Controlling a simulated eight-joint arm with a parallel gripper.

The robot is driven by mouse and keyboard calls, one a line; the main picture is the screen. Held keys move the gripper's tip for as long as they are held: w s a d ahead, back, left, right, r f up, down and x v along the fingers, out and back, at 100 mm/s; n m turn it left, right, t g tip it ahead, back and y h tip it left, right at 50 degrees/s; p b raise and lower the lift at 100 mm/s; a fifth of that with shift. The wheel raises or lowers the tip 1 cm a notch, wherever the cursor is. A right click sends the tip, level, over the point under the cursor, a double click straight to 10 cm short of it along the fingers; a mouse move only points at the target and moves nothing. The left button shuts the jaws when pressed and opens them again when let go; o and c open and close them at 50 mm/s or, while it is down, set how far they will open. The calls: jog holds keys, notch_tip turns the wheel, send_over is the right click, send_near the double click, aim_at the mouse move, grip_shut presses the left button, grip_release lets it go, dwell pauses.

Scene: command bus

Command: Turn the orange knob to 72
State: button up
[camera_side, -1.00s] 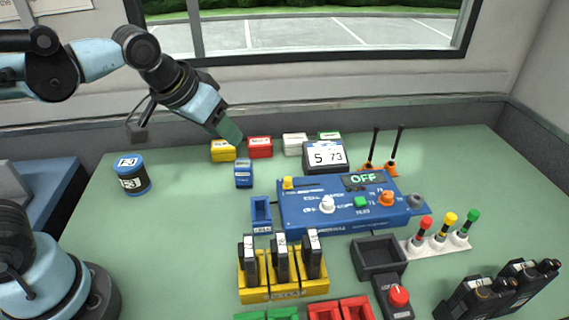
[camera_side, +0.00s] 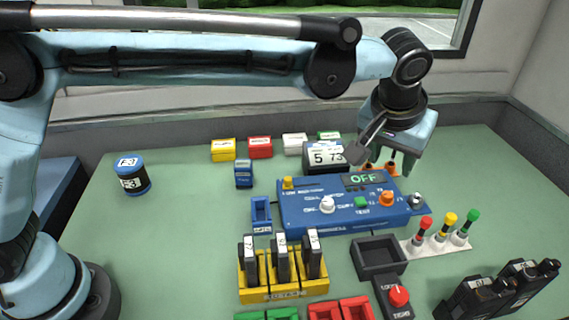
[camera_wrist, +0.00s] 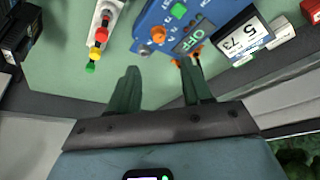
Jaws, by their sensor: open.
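The orange knob (camera_side: 387,199) sits on the right part of the blue control panel (camera_side: 320,215). In the wrist view the orange knob (camera_wrist: 158,35) lies beyond my fingertips, apart from them. My gripper (camera_side: 400,145) hangs above the back right of the panel, behind the knob in the side view. In the wrist view its two dark green fingers (camera_wrist: 160,75) are spread with nothing between them. The panel's display (camera_side: 364,179) reads OFF. A sign (camera_side: 325,156) behind the panel shows 5 and 73.
A white knob (camera_side: 327,204) and a green button (camera_side: 361,203) are beside the orange knob. Orange-based sticks (camera_side: 368,168) stand behind the panel, partly hidden by my gripper. A rack with red, yellow and green tops (camera_side: 440,243) is at right.

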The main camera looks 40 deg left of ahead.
aim_at(388, 195)
jog(key=x, duration=1.2)
jog(key=shift+d+f, duration=0.1)
jog(key=shift+c, duration=0.3)
grip_shut()
